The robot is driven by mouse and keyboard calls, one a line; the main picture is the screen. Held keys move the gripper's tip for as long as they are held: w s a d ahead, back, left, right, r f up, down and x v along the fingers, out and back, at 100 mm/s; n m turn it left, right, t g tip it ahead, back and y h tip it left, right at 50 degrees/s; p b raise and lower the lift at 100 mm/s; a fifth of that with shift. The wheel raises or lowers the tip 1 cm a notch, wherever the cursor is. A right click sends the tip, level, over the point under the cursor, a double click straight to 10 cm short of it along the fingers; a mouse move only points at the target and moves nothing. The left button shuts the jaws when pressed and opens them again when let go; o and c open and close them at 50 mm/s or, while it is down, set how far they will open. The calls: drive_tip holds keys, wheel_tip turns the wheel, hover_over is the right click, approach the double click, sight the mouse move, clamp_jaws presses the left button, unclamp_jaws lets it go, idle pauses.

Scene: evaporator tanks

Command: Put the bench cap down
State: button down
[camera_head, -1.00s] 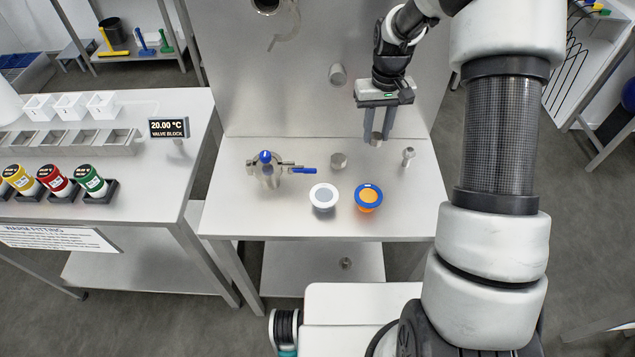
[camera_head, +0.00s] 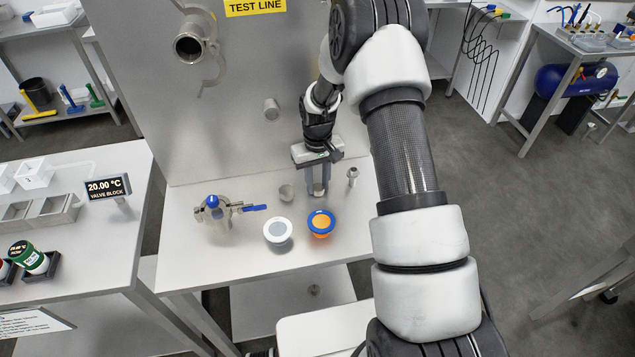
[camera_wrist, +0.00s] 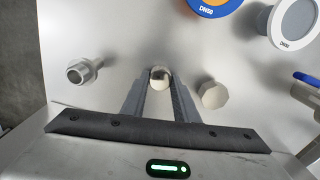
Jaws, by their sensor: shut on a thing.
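My gripper (camera_head: 318,188) is shut on a small round metal cap, taken as the bench cap (camera_head: 319,191), over the right part of the steel bench (camera_head: 200,262). In the wrist view the cap (camera_wrist: 160,77) sits between the fingertips of my gripper (camera_wrist: 160,88). The cap is at or just above the bench top; I cannot tell whether it touches. A second metal cap (camera_head: 286,193) stands on the bench to the left, apart from my fingers; it also shows in the wrist view (camera_wrist: 214,95).
A metal fitting (camera_head: 352,176) stands close on the right. A blue-handled valve (camera_head: 222,208) is at the left. The back panel (camera_head: 232,130) rises behind.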

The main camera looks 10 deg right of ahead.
drive_tip(key=shift+f, duration=0.15)
drive_tip(key=shift+f, duration=0.15)
drive_tip(key=c, duration=1.4)
unclamp_jaws()
drive_tip(key=shift+r, duration=0.2)
